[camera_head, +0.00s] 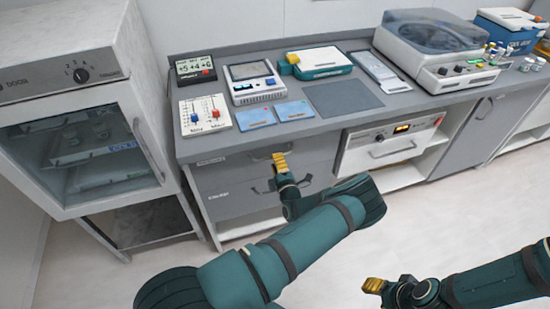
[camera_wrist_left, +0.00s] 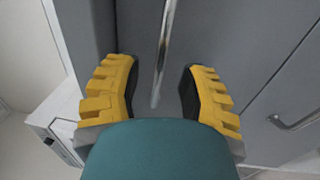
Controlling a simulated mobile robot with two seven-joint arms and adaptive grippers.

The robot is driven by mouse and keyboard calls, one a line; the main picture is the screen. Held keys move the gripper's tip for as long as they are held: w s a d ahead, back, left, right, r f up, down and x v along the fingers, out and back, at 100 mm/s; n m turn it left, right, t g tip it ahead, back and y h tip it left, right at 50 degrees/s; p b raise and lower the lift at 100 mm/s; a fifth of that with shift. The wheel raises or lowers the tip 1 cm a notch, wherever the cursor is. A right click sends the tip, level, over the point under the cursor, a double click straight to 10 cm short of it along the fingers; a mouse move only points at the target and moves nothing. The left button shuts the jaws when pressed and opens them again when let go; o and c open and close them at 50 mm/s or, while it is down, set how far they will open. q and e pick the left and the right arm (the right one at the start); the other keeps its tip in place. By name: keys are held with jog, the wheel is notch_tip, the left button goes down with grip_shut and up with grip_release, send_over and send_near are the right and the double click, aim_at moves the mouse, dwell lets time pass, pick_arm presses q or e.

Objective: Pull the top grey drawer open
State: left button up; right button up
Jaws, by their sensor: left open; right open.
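The top grey drawer (camera_head: 228,172) is in the cabinet under the counter and looks closed. Its metal handle (camera_wrist_left: 163,55) runs between the yellow fingers of my left gripper (camera_wrist_left: 160,92) in the left wrist view. The fingers are open, with a gap on both sides of the bar. In the head view my left gripper (camera_head: 282,164) is in front of the drawer and partly covers its handle. My right gripper (camera_head: 374,285) is low at the front right, away from the drawer; its fingers show only small and partly.
A lower grey drawer (camera_head: 228,204) has its own handle (camera_wrist_left: 296,122) close by. A glass-fronted cabinet (camera_head: 85,150) stands at the left. Devices and blue cards (camera_head: 254,117) lie on the counter (camera_head: 232,143). The floor in front is clear.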

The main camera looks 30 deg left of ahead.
pick_arm(q)
jog(key=shift+x, duration=1.25)
grip_shut()
jog(key=shift+d, duration=0.15)
